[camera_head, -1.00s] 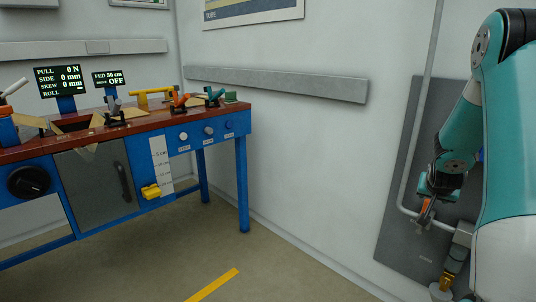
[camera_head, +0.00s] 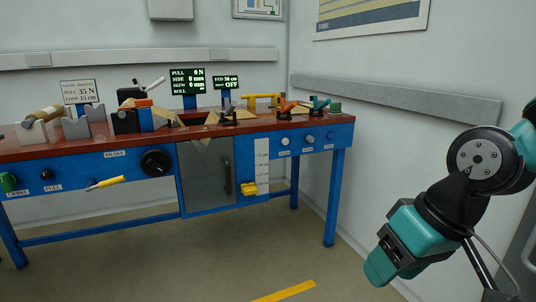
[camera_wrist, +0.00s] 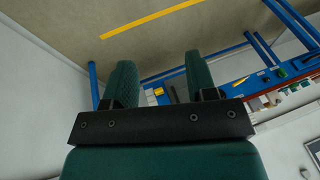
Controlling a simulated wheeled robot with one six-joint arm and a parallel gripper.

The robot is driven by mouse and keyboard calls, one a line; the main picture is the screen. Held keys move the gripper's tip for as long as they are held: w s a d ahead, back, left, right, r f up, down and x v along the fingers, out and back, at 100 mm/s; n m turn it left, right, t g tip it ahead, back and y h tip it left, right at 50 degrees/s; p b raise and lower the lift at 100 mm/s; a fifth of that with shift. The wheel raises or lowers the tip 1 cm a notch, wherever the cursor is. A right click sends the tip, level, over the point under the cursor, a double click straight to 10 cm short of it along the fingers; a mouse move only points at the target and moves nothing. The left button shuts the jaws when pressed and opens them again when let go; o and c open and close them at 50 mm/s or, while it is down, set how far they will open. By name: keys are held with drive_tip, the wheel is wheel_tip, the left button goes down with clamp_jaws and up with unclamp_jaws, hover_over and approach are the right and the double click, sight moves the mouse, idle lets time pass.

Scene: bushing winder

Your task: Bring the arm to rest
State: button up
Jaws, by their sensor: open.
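My arm shows at the right of the head view as teal and black links (camera_head: 420,225), bent and held in the air to the right of the bench. I cannot make out the fingers there. In the wrist view my gripper (camera_wrist: 160,72) has its two dark green fingers spread well apart. Nothing is between them and they touch nothing; the floor and the far bench lie beyond them.
A blue-legged workbench (camera_head: 230,200) with a red-brown top stands along the wall, carrying displays, a roll (camera_head: 43,115), clamps and levers. A grey wall rail (camera_head: 400,96) runs behind my arm. The floor in front is clear, with a yellow stripe (camera_head: 285,291).

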drive_tip(key=s+a+n+g, duration=0.2)
drive_tip(key=s+a+n, duration=0.1)
drive_tip(key=s, duration=0.5)
wheel_tip(320, 180, up, 20)
drive_tip(key=p, duration=1.9)
drive_tip(key=shift+a+r, duration=0.25)
drive_tip(key=shift+s, duration=0.1)
drive_tip(key=shift+c, duration=0.9)
drive_tip(key=shift+d, duration=0.15)
